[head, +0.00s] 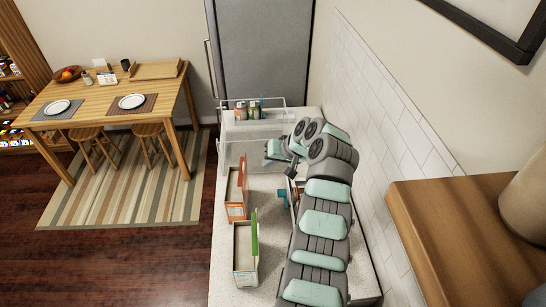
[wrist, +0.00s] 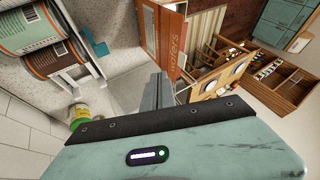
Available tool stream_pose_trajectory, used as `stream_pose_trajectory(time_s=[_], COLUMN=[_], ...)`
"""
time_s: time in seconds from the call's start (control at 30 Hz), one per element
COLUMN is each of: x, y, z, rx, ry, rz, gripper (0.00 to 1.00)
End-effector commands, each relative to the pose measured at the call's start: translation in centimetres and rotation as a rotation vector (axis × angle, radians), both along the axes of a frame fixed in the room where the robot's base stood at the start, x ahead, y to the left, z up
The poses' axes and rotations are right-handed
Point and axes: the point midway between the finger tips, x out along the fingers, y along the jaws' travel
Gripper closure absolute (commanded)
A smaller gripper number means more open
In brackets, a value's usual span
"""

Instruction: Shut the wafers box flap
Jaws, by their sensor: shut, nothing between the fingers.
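The wafers box (head: 235,206) stands on the counter, orange and white, with its top open in the head view. Its orange flap (head: 244,174) sticks up along the right side of the opening. In the wrist view the orange wafers box (wrist: 172,45) shows the word "wafers" just beyond the fingers. My gripper (head: 292,168) is to the right of the box and above the counter, partly hidden by my arm. In the wrist view my gripper (wrist: 160,92) is shut and empty, its fingers pointing toward the box; whether they touch it I cannot tell.
A green-and-white box (head: 246,262) with a raised green flap stands nearer on the counter. A clear bin (head: 237,152) with small bottles is at the far end. In the wrist view a rack of cans (wrist: 38,55) and a green-lidded jar (wrist: 78,113) are at left.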

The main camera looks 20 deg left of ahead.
Motion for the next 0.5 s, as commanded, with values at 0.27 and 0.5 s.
stream_pose_trajectory(time_s=[0.27, 0.5], x=[0.6, 1.0], y=[1.6, 2.3], z=[-2.3, -3.3], rx=[0.0, 0.0], ry=[0.003, 0.0], rz=[0.001, 0.002], gripper=[1.0, 1.0])
